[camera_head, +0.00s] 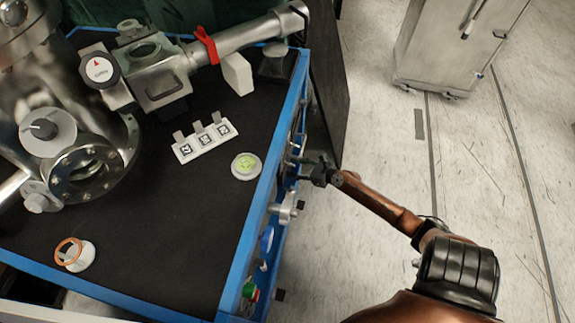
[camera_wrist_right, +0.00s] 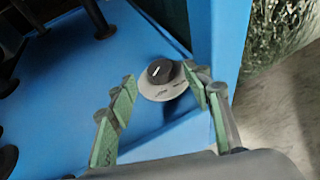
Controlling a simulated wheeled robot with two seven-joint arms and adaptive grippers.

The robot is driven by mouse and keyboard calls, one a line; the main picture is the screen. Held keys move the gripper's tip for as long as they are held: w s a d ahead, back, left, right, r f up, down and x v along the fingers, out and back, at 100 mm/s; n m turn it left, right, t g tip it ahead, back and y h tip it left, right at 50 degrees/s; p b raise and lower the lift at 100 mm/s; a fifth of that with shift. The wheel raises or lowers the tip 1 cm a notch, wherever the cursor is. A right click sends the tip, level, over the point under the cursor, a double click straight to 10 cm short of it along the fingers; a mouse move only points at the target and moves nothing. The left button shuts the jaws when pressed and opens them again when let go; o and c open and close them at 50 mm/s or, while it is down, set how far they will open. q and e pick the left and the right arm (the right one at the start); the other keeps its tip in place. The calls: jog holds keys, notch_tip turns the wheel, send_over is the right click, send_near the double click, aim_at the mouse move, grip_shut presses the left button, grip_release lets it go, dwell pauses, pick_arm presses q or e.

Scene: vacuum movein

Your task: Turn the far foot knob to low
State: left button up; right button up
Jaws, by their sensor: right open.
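The foot knob is a black round knob (camera_wrist_right: 160,71) with a white pointer line, on a grey dial plate (camera_wrist_right: 166,92) fixed to a blue surface in the right wrist view. The pointer slants toward the upper right of that picture. Small lettering on the plate is too blurred to read surely. My right gripper (camera_wrist_right: 162,82) is open, its green-padded fingers apart on either side of the dial; contact cannot be told. In the head view, the right gripper (camera_head: 318,171) reaches the blue bench side from the right, and the knob cannot be made out there. My left gripper is not in view.
The blue-framed bench (camera_head: 236,267) carries a metal vacuum chamber (camera_head: 95,125), a tag block (camera_head: 201,143) and a round level (camera_head: 246,166). A silver fitting (camera_head: 288,208) and a blue knob (camera_head: 267,241) project from its side. The floor right of it is largely clear.

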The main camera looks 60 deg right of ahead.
jog(key=shift+v, duration=1.8)
jog(key=shift+a, duration=0.1)
jog(key=shift+c, duration=0.4)
